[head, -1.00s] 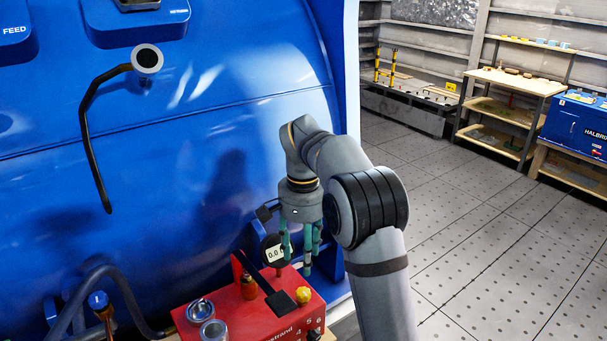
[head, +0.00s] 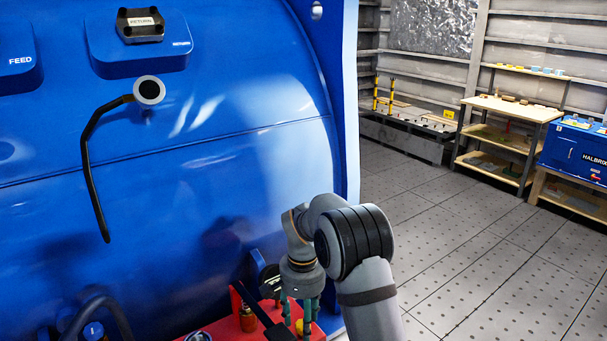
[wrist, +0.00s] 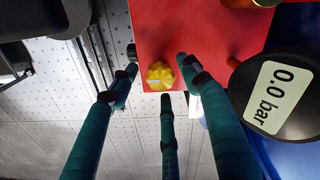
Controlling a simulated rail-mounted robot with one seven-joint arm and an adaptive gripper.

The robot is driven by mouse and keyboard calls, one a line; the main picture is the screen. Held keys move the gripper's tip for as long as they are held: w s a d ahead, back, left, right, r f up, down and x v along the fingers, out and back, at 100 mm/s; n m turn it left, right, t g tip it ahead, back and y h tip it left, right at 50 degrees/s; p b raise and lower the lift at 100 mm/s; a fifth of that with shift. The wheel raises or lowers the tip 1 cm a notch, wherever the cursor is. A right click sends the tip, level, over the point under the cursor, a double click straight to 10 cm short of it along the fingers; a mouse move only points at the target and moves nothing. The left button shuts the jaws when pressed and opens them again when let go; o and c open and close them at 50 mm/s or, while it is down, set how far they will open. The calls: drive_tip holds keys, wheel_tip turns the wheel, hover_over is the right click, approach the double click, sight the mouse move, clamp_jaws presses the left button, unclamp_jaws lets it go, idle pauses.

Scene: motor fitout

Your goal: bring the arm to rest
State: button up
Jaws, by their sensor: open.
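My gripper (head: 300,318) has three teal fingers and is over the red box (head: 222,328) in the lower middle of the head view. The fingers are spread open with nothing held between them. In the wrist view the fingertips (wrist: 157,78) surround the view of a yellow knob (wrist: 160,76) at the edge of the red box (wrist: 205,28). I cannot tell whether any fingertip touches the knob or the box.
A round gauge (wrist: 277,95) reading 0.0 bar is close to the fingers. A large blue machine (head: 200,170) with a black bent lever (head: 88,150) fills the left. Perforated floor (head: 480,260) is clear at right, before a wooden bench (head: 510,107).

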wheel_tip(320, 180, up, 12)
wheel_tip(320, 180, down, 12)
drive_tip(key=shift+s+r, duration=0.1)
drive_tip(key=shift+r, duration=0.05)
drive_tip(key=shift+n+p, duration=0.9)
drive_tip(key=shift+n, duration=0.3)
drive_tip(key=n+p, duration=0.1)
drive_tip(key=n, duration=0.1)
drive_tip(key=shift+d+r+n, duration=0.1)
drive_tip(key=shift+r+n, duration=0.05)
drive_tip(key=shift+n, duration=0.15)
drive_tip(key=n+p, duration=0.4)
drive_tip(key=n, duration=0.1)
drive_tip(key=shift+n, duration=0.4)
drive_tip(key=n+p, duration=0.4)
drive_tip(key=n, duration=0.2)
drive_tip(key=shift+n, duration=0.4)
drive_tip(key=n+p, duration=0.2)
drive_tip(key=n, duration=0.1)
drive_tip(key=shift+f+n+p, duration=0.25)
drive_tip(key=shift+n+p, duration=0.3)
drive_tip(key=shift+n, duration=0.25)
